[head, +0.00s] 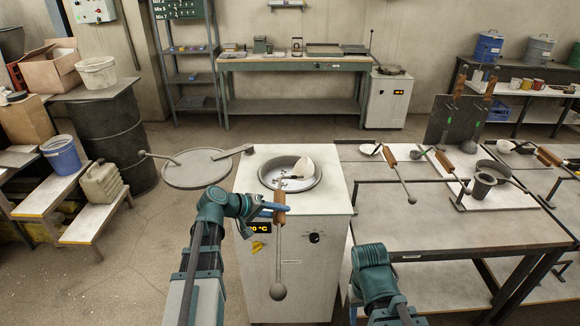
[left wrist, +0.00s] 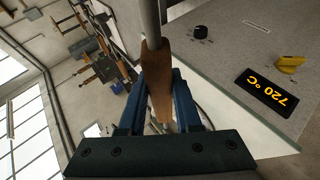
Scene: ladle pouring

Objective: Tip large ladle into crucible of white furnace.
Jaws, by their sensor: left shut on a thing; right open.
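The white furnace (head: 325,200) stands at the centre with its round crucible opening (head: 310,184) uncovered. Its display reads 720 °C in the left wrist view (left wrist: 270,92). The large ladle's pale bowl (head: 303,167) is at the crucible opening and looks tipped on its side; its contents cannot be made out. My left gripper (head: 277,208) is shut on the ladle's wooden handle (head: 280,200), in front of the opening. The handle also shows between the fingers in the left wrist view (left wrist: 156,75). A rod with a ball end hangs below it. My right arm shows at bottom right, but its fingertips are not visible.
The round furnace lid (head: 196,169) is swung out to the left. A black drum (head: 108,135) and a bench with a blue bucket (head: 61,154) stand at left.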

